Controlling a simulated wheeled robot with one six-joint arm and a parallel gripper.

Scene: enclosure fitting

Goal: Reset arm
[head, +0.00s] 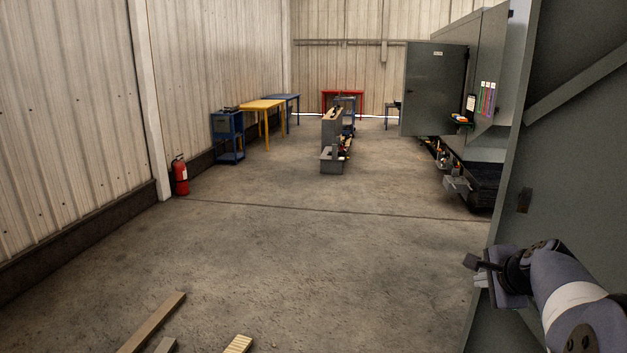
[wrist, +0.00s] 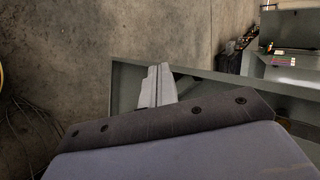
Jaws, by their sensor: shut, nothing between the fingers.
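My gripper (head: 481,273) is at the lower right of the head view, at the end of my arm and close beside a large grey-green door panel (head: 575,150). In the wrist view my gripper (wrist: 158,72) shows its two pale fingers closed together with nothing between them. The fingers overlap the edge of the grey-green panel (wrist: 126,92) in that view; I cannot tell whether they touch it.
A grey enclosure with an open door (head: 433,90) stands at the back right. A grey workbench unit (head: 331,130) stands mid-floor. A red extinguisher (head: 180,176) is by the left wall. Wooden planks (head: 152,322) lie at the bottom left. The central floor is clear.

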